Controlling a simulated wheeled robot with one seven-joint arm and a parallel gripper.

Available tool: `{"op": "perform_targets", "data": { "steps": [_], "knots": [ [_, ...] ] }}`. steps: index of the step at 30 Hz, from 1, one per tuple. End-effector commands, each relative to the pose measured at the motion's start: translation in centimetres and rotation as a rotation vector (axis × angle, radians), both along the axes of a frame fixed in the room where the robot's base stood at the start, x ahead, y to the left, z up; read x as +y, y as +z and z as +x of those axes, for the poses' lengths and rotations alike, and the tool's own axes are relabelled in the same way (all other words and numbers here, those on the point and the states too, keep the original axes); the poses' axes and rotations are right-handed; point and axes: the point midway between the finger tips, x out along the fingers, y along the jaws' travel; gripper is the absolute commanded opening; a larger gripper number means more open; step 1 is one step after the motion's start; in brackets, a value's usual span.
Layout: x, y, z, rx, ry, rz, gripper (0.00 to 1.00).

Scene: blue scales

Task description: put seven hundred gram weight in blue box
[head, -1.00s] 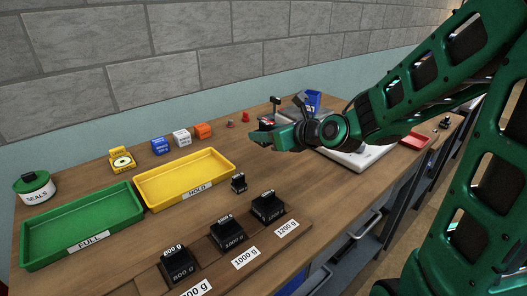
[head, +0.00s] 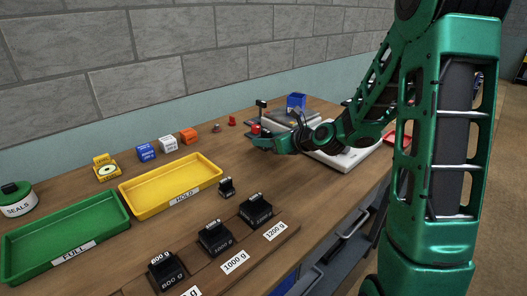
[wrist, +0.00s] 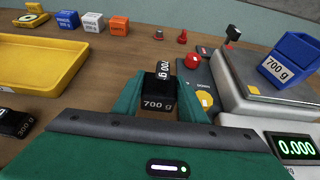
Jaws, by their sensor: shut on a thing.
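My gripper (wrist: 157,88) is shut on the black seven hundred gram weight (wrist: 158,104), which shows its "700 g" label between the fingers in the wrist view. In the head view my gripper (head: 264,142) is above the wooden bench, left of the scales, and the weight in it cannot be made out. The blue box (wrist: 292,62), marked "700 g", stands on the plate of the grey scale (wrist: 262,88), to the right of my gripper and apart from it. The box also shows in the head view (head: 296,101).
A second scale with display (wrist: 296,147) reads 0.000. A red button (wrist: 205,55) and a small post (wrist: 232,36) stand near the grey scale. A yellow tray (head: 131,197), green tray (head: 12,250) and several black weights are on the left.

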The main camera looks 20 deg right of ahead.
Motion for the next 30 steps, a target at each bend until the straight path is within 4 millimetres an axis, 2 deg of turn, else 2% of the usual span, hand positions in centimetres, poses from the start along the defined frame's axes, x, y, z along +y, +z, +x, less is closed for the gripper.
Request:
{"op": "perform_targets", "data": {
  "steps": [10, 24, 25, 27, 30],
  "knots": [
    [0.0, -3.5, 0.0, 0.0, -0.001, 0.002, 0.0],
    [0.1, -4.0, 0.0, -0.002, 0.001, 0.001, 0.0],
    [0.1, -4.1, 0.0, 0.0, 0.001, 0.0, 0.43],
    [0.1, -4.1, 0.0, 0.0, 0.001, -0.001, 0.57],
    [0.1, -4.1, 0.0, 0.0, 0.001, -0.001, 0.57]
  ]
}}
